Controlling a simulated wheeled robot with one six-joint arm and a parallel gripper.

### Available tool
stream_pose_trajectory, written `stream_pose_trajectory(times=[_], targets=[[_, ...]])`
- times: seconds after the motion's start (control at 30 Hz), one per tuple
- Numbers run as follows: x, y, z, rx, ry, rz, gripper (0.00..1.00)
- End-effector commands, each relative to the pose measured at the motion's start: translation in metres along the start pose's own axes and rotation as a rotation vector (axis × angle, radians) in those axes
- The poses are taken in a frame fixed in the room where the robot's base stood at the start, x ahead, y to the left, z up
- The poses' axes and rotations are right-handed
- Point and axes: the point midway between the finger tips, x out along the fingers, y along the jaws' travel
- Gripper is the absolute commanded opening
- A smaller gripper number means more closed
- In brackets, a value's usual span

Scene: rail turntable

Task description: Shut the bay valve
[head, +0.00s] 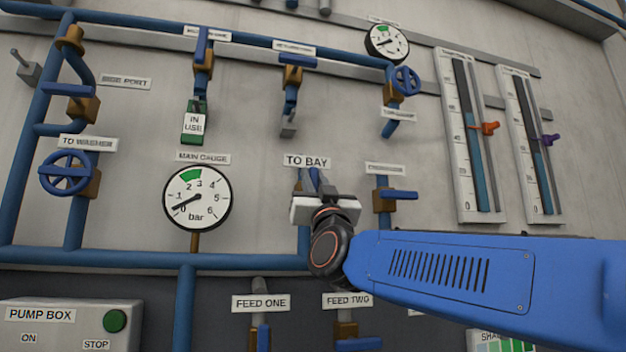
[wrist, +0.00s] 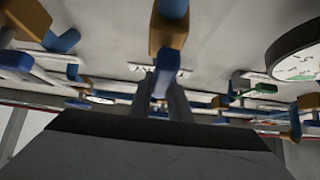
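The bay valve sits under the "TO BAY" label (head: 307,161) in the middle of the panel. Its blue lever (wrist: 162,82) and brass body (wrist: 168,38) show in the wrist view; in the head view my gripper hides most of the valve. My gripper (head: 313,180) is at the valve, and in the wrist view its two fingers (wrist: 162,95) stand on either side of the blue lever. The fingers are close to the lever, but I cannot tell whether both press on it. The lever's exact angle is hard to read.
The main gauge (head: 197,198) is left of my gripper. A valve with a sideways blue lever (head: 399,194) is close on the right. Feed valves (head: 347,333) sit below. A valve with a green "IN USE" tag (head: 193,124) is up left. Two slider scales (head: 480,150) stand at right.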

Motion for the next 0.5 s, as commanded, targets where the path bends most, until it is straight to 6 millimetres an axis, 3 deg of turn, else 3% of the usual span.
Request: stream_pose_trajectory(times=[0.5], targets=[[-0.0002,0.0016,0.0009,0.095,-0.001,0.092,0.00]])
